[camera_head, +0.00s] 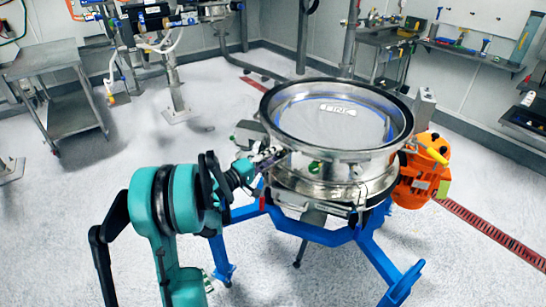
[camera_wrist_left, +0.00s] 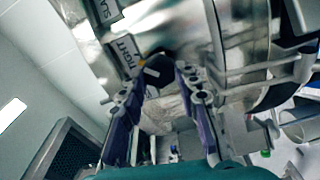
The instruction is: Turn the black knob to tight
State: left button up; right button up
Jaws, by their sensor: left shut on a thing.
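The steel sifter (camera_head: 340,160) has a round open top with a mesh screen (camera_head: 335,118) and stands on blue legs. My left gripper (camera_head: 262,162) reaches its left side in the head view. In the left wrist view, my left gripper (camera_wrist_left: 158,88) has its two purple-sided fingers on either side of the dark knob (camera_wrist_left: 158,68) and is shut on it. The knob is partly hidden between the fingertips. A label reading TIGHT (camera_wrist_left: 125,52) sits just left of the knob, and a partly cut-off label (camera_wrist_left: 103,10) lies above it. My right gripper is not in view.
An orange motor (camera_head: 422,172) is fixed on the sifter's right side. The blue legs (camera_head: 365,250) spread over the floor. A steel cart (camera_head: 55,65) stands at the back left, and wall shelves (camera_head: 470,52) run along the right.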

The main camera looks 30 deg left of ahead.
pick_arm(q)
jog(key=o, duration=1.2)
jog(key=shift+c, duration=0.2)
jog(key=v, duration=1.2)
